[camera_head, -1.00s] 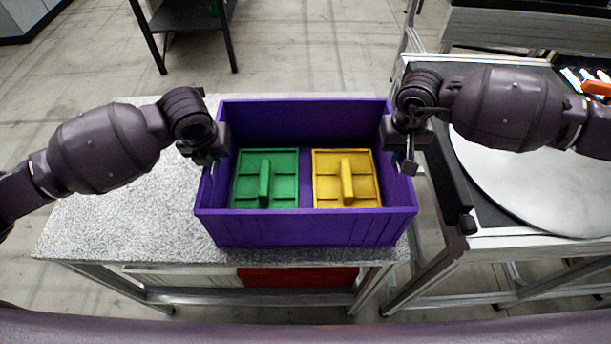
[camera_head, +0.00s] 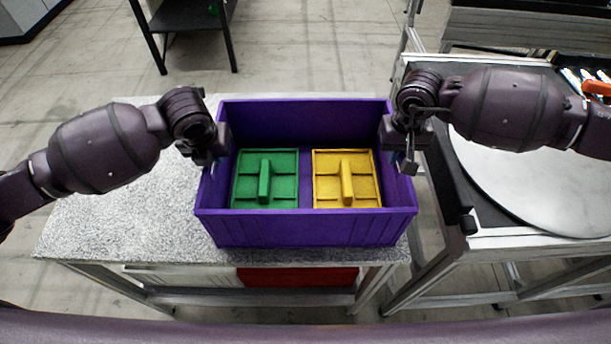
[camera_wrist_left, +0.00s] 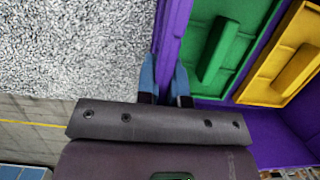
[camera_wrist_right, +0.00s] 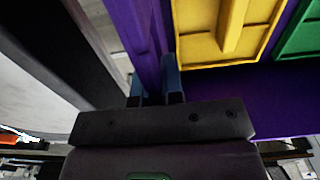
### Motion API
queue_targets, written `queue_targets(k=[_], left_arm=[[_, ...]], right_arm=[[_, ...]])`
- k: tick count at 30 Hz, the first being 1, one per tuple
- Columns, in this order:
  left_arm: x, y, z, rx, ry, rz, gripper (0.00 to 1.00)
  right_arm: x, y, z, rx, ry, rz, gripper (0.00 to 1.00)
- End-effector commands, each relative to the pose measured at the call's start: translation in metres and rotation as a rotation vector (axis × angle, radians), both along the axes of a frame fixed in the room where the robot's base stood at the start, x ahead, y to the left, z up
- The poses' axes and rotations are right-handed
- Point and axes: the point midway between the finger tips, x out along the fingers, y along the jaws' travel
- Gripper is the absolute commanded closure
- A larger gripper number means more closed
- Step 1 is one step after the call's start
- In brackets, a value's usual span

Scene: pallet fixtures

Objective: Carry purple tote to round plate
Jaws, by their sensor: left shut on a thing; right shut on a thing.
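The purple tote (camera_head: 300,228) stands upright at the right part of the speckled table. It holds a green block with a handle (camera_head: 282,190) and a yellow block with a handle (camera_head: 364,192), side by side. My left gripper (camera_head: 216,155) is shut on the tote's left wall; its blue fingers (camera_wrist_left: 165,85) straddle the wall in the left wrist view. My right gripper (camera_head: 402,150) is shut on the tote's right wall; its fingers (camera_wrist_right: 155,85) straddle it in the right wrist view. The round plate (camera_head: 530,185), flat and silver, lies on the right-hand table, partly hidden by my right arm.
The speckled table (camera_head: 110,215) is bare left of the tote. A gap separates it from the right-hand table, whose dark raised edge (camera_head: 455,190) faces the tote. An orange-handled item (camera_head: 598,88) lies at that table's far right. A dark table (camera_head: 185,15) stands behind.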

Motion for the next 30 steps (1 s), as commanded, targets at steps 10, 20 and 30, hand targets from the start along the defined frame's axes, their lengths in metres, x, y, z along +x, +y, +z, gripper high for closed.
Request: queue_targets(k=[10, 20, 30], left_arm=[[0.001, 0.000, 0.005, -0.001, -0.005, 0.001, 1.00], [0.002, 0.000, 0.021, 0.000, -0.008, 0.001, 1.00], [0.001, 0.000, 0.043, 0.000, -0.007, 0.001, 1.00]], right_arm=[[0.001, 0.000, 0.004, 0.001, -0.004, -0.001, 1.00], [0.001, 0.000, 0.021, 0.000, -0.007, -0.001, 1.00], [0.001, 0.000, 0.043, 0.000, -0.006, -0.001, 1.00]])
